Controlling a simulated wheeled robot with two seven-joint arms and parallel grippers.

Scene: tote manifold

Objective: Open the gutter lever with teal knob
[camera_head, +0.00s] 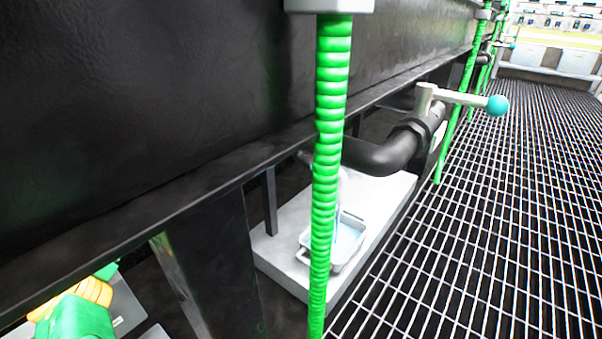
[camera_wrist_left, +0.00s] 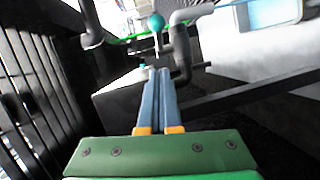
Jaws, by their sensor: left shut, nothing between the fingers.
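The lever (camera_head: 455,96) is a pale grey bar with a round teal knob (camera_head: 497,105) at its free end. It sits on top of a dark bent pipe (camera_head: 385,155) and points right over the grated walkway. In the left wrist view the teal knob (camera_wrist_left: 156,22) is straight ahead, beyond the fingertips. My left gripper (camera_wrist_left: 157,72) is shut with nothing between its fingers, and it appears apart from the lever. I cannot make it out in the head view. My right gripper is in neither view.
A green ribbed hose (camera_head: 330,150) hangs in front of the pipe. A tray (camera_head: 345,265) with bluish content rests on a pale slab (camera_head: 285,262) below. A dark tank wall (camera_head: 150,80) fills the left. A green and orange object (camera_head: 80,310) is lower left. The grating (camera_head: 520,220) is clear.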

